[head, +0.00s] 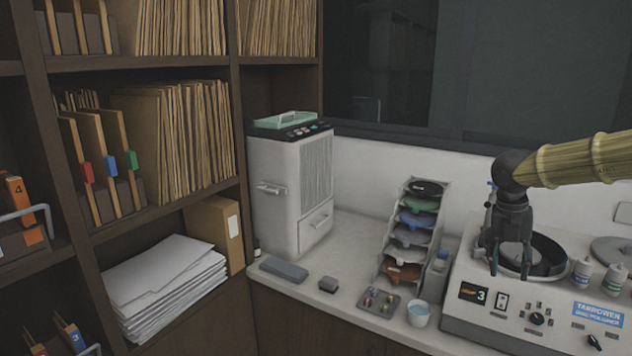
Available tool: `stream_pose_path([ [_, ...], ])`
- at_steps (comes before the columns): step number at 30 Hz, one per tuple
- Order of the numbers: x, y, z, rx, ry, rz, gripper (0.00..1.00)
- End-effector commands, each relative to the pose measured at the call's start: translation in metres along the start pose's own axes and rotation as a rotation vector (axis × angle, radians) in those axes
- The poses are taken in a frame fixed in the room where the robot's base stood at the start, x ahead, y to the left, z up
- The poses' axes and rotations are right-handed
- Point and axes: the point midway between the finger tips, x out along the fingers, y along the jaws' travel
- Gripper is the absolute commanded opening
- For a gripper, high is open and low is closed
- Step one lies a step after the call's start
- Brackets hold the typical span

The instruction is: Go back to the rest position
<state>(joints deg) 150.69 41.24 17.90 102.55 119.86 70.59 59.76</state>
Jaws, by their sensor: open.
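My gripper (495,264) points down at the right, above the left part of a white polishing machine (490,318). Its fingers are apart, and I see nothing held between them. It stands in front of a round dark-rimmed bowl (549,257) in the machine's top and hides part of it. From this view I cannot tell how high above the machine the fingertips are.
A rack of coloured discs (412,232) stands left of the gripper. A small tray (378,302), a white cup (418,314) and bottles (583,271) are close by. A tall white cabinet unit (288,192) and shelves (160,222) fill the left. The counter (345,240) has some bare room.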

Motion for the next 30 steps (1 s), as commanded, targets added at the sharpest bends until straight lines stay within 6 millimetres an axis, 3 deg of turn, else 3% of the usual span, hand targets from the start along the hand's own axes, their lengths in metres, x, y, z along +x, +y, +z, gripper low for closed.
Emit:
stream_pose_path([
  [8,0.077,0.006,-0.004,-0.283,-0.095,-0.185,0.45],
  [17,0.202,0.028,-0.029,-0.935,-0.200,-0.466,0.45],
  [23,0.284,0.054,-0.070,-1.446,-0.223,-0.584,0.45],
  [26,0.323,0.068,-0.100,-1.716,-0.225,-0.614,0.45],
  [30,0.378,0.084,-0.155,-2.100,-0.220,-0.617,0.45],
])
